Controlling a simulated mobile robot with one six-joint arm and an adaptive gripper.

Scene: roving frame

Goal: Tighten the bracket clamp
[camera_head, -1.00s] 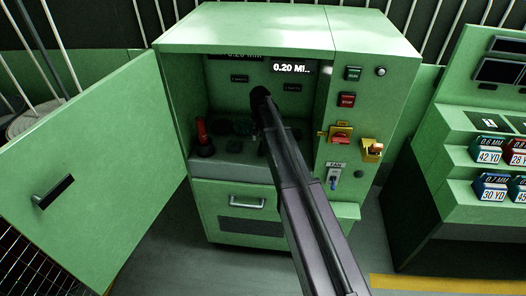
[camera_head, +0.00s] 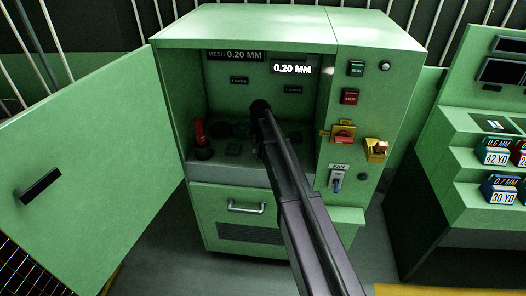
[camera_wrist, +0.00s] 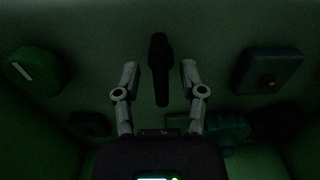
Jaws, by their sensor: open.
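In the wrist view, a dark upright handle (camera_wrist: 159,58) stands between the two grey fingers of my gripper (camera_wrist: 160,76). The fingers are spread, with a gap on each side of the handle. It may be the clamp's handle, but the dim light hides what it is fixed to. In the head view, my arm reaches into the open green cabinet (camera_head: 250,32) and hides my gripper and whatever is in front of it. A red-handled lever (camera_head: 199,132) stands on a dark base at the left inside the cabinet.
The cabinet door (camera_head: 95,150) hangs open at left. Inside are a MESH 0.20 MM label (camera_head: 234,56) and a lit 0.20 MM display (camera_head: 291,69). In the wrist view, a round knob (camera_wrist: 36,69) is left and a boxy fixture (camera_wrist: 268,70) right. A control panel (camera_head: 350,115) flanks the opening.

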